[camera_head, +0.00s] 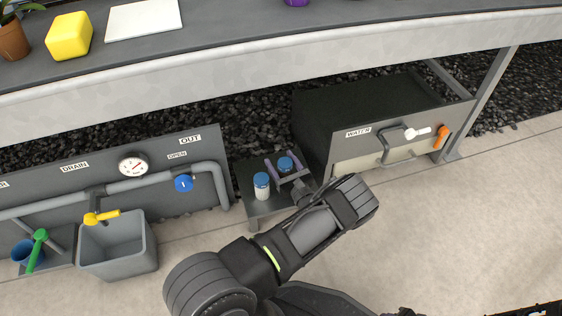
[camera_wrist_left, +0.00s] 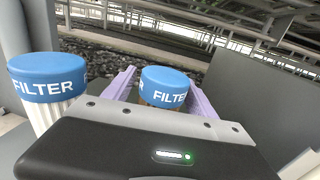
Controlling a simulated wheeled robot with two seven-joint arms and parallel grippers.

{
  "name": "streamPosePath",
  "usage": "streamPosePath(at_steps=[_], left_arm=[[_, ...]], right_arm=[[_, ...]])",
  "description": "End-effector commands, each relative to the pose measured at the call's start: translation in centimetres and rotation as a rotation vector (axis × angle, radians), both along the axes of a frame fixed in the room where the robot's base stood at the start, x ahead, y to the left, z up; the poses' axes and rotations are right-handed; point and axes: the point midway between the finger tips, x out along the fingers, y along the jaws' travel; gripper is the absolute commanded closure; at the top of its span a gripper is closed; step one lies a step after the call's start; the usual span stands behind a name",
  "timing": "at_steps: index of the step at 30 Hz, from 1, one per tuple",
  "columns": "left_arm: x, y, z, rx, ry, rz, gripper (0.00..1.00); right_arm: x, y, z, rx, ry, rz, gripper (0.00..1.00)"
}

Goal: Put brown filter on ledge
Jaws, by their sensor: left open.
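The brown filter (camera_wrist_left: 163,88) has a blue cap lettered FILTER and a brownish body, mostly hidden behind my gripper in the left wrist view. In the head view its blue cap (camera_head: 285,164) shows over the small grey ledge (camera_head: 257,209). My left gripper (camera_head: 281,160) is open, with its purple fingers on either side of the brown filter. I cannot tell whether they touch it, or whether its base rests on the ledge. A white filter with a blue cap (camera_head: 262,186) stands upright on the ledge to the left. My right gripper is not in view.
Left of the ledge are a pipe panel with a gauge (camera_head: 133,166), a blue valve (camera_head: 184,183) and a grey basin (camera_head: 118,250). On the right is a dark WATER box (camera_head: 365,112) with a handle. The bench edge (camera_head: 250,72) runs above.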

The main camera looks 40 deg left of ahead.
Motion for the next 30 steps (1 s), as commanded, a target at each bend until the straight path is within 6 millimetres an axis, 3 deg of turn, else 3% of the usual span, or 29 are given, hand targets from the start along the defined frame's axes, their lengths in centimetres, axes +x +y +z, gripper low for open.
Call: streamPosePath(at_steps=[8,21,30], left_arm=[[-0.8,-1.7,0.4,-0.001,0.002,-0.002,0.34],[-4.4,-9.4,0.4,-0.001,0.0,-0.003,0.34],[-5.3,-10.9,0.2,0.0,0.0,0.0,0.34]], right_arm=[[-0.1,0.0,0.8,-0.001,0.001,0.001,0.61],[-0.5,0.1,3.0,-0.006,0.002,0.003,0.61],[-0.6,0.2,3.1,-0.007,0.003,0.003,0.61]])
